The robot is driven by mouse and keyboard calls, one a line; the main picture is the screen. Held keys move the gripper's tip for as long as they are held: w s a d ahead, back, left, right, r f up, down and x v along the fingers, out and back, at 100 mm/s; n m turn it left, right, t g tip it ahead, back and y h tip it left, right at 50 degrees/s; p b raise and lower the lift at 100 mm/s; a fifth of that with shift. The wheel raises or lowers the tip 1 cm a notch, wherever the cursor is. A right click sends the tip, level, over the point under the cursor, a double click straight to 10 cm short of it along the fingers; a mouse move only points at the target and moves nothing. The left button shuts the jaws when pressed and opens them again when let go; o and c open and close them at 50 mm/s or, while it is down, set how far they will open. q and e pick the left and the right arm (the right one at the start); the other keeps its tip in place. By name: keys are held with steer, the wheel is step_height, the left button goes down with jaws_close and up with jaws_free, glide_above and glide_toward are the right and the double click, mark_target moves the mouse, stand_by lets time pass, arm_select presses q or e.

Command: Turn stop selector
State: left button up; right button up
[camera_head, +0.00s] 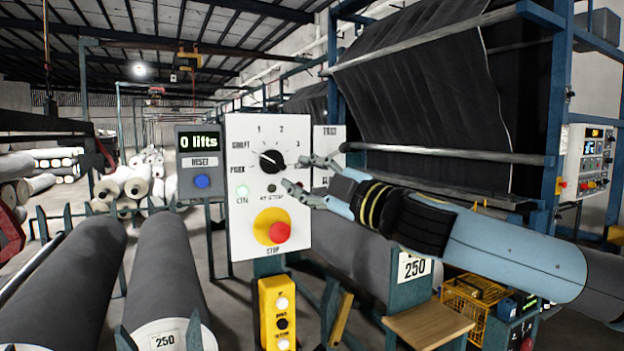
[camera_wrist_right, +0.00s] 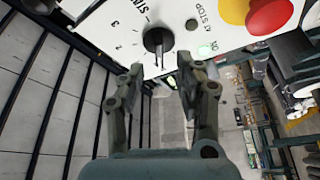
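The stop selector is a black rotary knob (camera_head: 272,161) on a white control panel (camera_head: 243,140), with marks including 1, 2 and 3 around it. Its white pointer line points to the upper left in the head view. My right gripper (camera_head: 302,177) is open beside the knob, to its right. In the right wrist view the knob (camera_wrist_right: 158,40) lies beyond the two spread fingers of the gripper (camera_wrist_right: 158,85), and nothing is between them. I cannot tell whether a finger touches the panel. My left gripper is not in view.
A red stop button (camera_head: 279,232) on a yellow base sits low on the panel, with a lit green lamp (camera_head: 242,191) above left. A display (camera_head: 199,143) reads "0 lifts". A yellow button box (camera_head: 278,312) hangs below. Grey rolls (camera_head: 165,275) lie at left.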

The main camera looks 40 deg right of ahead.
steer(key=shift+v, duration=0.9)
steer(key=shift+a, duration=0.1)
